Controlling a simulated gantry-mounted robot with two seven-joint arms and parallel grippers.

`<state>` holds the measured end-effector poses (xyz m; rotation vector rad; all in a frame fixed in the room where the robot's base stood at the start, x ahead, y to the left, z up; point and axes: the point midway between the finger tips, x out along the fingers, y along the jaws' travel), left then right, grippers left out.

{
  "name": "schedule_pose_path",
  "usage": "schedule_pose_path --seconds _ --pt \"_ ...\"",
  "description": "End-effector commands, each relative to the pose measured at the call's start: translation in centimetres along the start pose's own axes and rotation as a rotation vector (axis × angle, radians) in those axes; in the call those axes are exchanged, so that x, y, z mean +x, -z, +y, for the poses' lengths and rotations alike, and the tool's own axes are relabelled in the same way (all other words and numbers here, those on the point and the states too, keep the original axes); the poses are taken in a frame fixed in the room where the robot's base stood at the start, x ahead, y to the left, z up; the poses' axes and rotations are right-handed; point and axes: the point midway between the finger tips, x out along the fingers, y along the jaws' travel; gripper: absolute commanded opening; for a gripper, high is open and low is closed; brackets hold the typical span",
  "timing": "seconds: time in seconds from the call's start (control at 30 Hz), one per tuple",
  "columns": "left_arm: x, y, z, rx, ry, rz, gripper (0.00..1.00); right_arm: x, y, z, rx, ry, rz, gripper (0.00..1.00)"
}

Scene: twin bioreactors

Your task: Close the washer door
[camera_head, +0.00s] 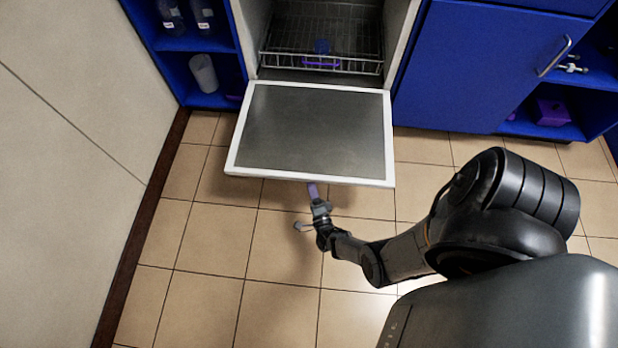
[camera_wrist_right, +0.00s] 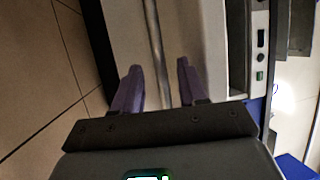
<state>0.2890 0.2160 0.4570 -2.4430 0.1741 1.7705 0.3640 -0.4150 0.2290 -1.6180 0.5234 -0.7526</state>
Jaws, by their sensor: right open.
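The washer door (camera_head: 315,130) is folded down open, lying roughly level in front of the washer, with a white rim and a grey inner panel. My right gripper (camera_head: 313,190) is at the middle of its near edge, its fingertips partly hidden by that edge. In the right wrist view my right gripper (camera_wrist_right: 159,66) has two purple fingers spread apart, with nothing held between them. Beyond them is a pale surface with a long metal bar or strip (camera_wrist_right: 157,40); I cannot tell whether they touch it. My left gripper is not in view.
A wire rack (camera_head: 320,62) with a blue item sits inside the washer. Blue cabinets (camera_head: 480,70) flank it, with bottles and a white beaker (camera_head: 203,73) on the left shelves. A pale wall or panel (camera_head: 70,130) stands at the left. The tiled floor (camera_head: 210,280) before the door is clear.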

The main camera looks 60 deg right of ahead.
Motion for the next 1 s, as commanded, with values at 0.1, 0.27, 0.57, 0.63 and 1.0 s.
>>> schedule_pose_path --seconds 0.1,0.27,0.57,0.63,1.0 --pt "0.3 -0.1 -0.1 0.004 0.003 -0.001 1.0 1.6 0.0 0.1 0.0 0.001 0.001 0.42" --pt "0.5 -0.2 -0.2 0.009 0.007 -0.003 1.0 3.0 0.0 0.1 0.0 0.0 0.001 0.42" --pt "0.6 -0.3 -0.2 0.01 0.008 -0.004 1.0 3.6 0.0 0.0 0.0 -0.002 0.0 0.42" --pt "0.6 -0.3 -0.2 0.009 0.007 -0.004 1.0 3.6 0.0 0.0 0.0 -0.002 0.0 0.42" --pt "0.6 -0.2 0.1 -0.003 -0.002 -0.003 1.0 3.6 0.0 0.0 0.0 -0.001 0.0 0.0"
